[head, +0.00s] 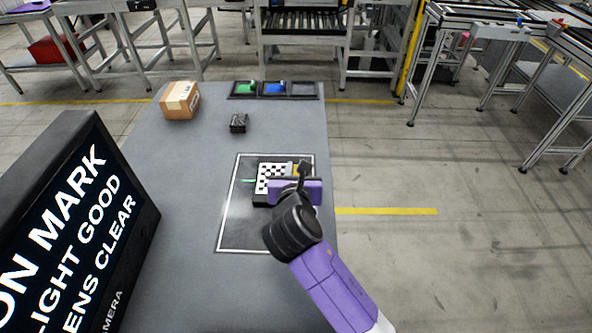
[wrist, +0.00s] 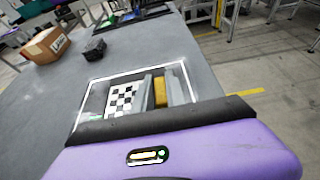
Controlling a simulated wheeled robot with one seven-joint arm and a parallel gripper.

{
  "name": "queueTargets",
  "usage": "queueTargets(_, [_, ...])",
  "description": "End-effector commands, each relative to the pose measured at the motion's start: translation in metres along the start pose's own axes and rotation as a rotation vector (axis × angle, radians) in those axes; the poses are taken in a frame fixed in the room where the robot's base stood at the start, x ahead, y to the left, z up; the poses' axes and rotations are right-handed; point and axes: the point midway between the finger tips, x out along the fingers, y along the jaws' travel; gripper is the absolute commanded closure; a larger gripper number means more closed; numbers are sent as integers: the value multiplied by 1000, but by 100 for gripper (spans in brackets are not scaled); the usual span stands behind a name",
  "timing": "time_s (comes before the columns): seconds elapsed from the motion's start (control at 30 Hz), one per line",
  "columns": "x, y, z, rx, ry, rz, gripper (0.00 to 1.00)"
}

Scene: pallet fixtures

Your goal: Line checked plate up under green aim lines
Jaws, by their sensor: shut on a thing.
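The checked plate (head: 270,178) is black and white and lies inside a white-outlined dark square (head: 238,230) on the grey table. It also shows in the wrist view (wrist: 122,98). A short green line (head: 247,181) shows at the plate's left edge; the rest of any green lines is hidden or too small to see. A yellow block (wrist: 160,92) stands at the plate's right side, between grey finger-like pieces. My gripper (head: 297,172) is over the plate's right side and shut on the yellow block, which seems to be the plate's grip.
A large black screen (head: 75,235) stands at the left, reading in part "ON MARK", "LIGHT GOOD", "LENS CLEAR". A cardboard box (head: 180,100), a small black object (head: 238,122) and a dark tray (head: 305,89) with green and blue pieces are farther back. The table ends just right of the square.

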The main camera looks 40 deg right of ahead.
Motion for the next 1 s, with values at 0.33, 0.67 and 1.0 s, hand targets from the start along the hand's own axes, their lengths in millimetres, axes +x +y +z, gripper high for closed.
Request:
queueTargets(0.33, [1,0,-1,1,-4,1,100])
queueTargets(0.67, [2,0,-3,0,-2,0,62])
queueTargets(1.0, [-14,1,-1,0,-2,2,62])
